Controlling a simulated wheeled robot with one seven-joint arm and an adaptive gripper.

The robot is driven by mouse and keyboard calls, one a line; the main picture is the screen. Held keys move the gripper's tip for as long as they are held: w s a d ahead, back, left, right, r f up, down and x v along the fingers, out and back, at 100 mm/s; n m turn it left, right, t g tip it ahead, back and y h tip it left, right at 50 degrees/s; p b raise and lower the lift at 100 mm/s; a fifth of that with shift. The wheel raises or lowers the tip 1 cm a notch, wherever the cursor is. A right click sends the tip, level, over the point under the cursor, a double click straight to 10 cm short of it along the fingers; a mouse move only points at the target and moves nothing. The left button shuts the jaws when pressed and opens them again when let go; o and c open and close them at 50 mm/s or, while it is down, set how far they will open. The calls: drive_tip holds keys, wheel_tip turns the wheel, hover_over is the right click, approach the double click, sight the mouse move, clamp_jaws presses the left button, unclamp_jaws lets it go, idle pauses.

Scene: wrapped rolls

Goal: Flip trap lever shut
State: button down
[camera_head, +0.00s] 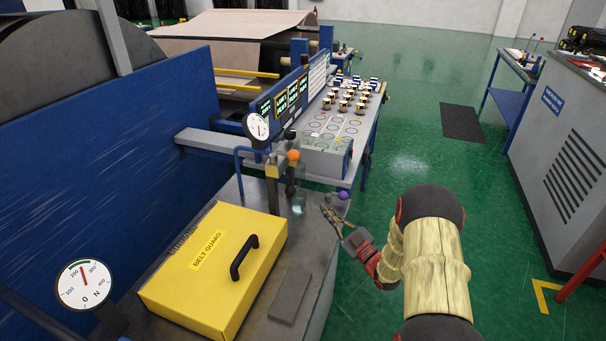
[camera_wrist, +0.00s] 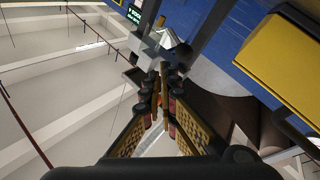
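Several ball-knobbed handles stand at the end of the machine bench, and I cannot tell for sure which is the trap lever. A purple-knobbed lever (camera_head: 343,195) sits low at the bench's right edge. An orange-knobbed lever (camera_head: 293,156) stands upright to its left, by a clear cylinder (camera_head: 299,202). My gripper (camera_head: 325,208) is just below and left of the purple knob, with no clear contact. In the wrist view, my gripper's fingertips (camera_wrist: 161,78) are drawn close together with nothing clearly held. A dark ball (camera_wrist: 183,54) beside a grey block (camera_wrist: 147,50) lies just beyond them.
A yellow belt guard box (camera_head: 215,270) with a black handle lies on the bench left of my gripper. A grey cabinet (camera_head: 560,140) is at right.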

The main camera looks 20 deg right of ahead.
sight(293, 189)
drive_tip(key=w+a+r+m+g+y, duration=0.1)
drive_tip(key=w+a+r+m+y, duration=0.1)
drive_tip(key=w+m, duration=1)
drive_tip(key=a+m, duration=0.1)
drive_tip(key=m, duration=0.2)
drive_tip(key=shift+w+r, duration=0.3)
drive_tip(key=shift+r, duration=0.1)
drive_tip(key=shift+a, duration=0.1)
drive_tip(key=shift+s+a+f+n+y+b, duration=0.3)
drive_tip(key=shift+f+n+b, duration=0.1)
drive_tip(key=shift+b, duration=0.25)
drive_tip(key=shift+s+a+f+n+y+b, duration=0.2)
drive_tip(key=shift+f+n+y+b, duration=0.15)
drive_tip(key=shift+b, duration=0.25)
drive_tip(key=shift+f, duration=0.1)
